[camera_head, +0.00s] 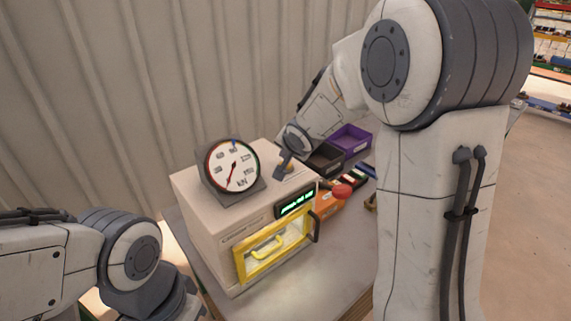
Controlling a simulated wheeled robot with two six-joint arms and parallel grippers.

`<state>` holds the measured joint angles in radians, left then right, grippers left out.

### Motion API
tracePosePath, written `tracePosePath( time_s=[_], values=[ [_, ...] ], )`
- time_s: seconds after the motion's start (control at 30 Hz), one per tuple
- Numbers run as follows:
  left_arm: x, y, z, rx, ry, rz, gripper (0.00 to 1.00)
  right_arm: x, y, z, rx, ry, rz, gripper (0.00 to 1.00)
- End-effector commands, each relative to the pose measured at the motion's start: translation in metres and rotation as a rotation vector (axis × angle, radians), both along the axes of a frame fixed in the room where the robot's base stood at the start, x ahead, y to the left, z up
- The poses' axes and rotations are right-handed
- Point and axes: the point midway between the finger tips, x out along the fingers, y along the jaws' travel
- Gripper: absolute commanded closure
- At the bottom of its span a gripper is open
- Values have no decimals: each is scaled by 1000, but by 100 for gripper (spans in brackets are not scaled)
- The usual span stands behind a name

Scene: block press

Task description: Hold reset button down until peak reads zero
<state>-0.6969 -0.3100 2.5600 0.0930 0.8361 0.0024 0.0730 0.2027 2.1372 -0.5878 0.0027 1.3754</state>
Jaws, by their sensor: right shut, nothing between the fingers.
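The press (205,236) is a cream box on the table. A round dial gauge (233,165) stands tilted on its top. Its red needle points to the lower left, and a blue mark or pointer shows near the top of the dial. A small green display (296,203) is on the front, its digits too small to read. My right gripper (280,175) is shut and empty, pointing down at the press top right of the gauge. A small tan part beside it may be the reset button, mostly hidden; contact is unclear. My left arm is at lower left, its fingertips out of view.
A red mushroom button (342,191) sits on an orange box to the right. Bare table lies in front of the orange box.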

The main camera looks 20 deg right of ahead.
Motion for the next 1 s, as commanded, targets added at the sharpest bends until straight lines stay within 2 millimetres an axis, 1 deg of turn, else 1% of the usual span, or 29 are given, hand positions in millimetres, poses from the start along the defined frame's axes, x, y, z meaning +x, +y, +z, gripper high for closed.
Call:
tracePosePath(
  time_s=[0.43, 0.7, 1.0],
  values=[
    [0, 0, 0, 0, 0, 0, 100, 0, 0, -1, 0, 0, 0, 100],
    [0, 0, -10, 0, 0, 0, 100, 0, 0, -9, 0, 0, 0, 100],
    [0, 0, -9, 0, 0, 0, 100, 0, 0, -8, 0, 0, 0, 100]
  ],
)
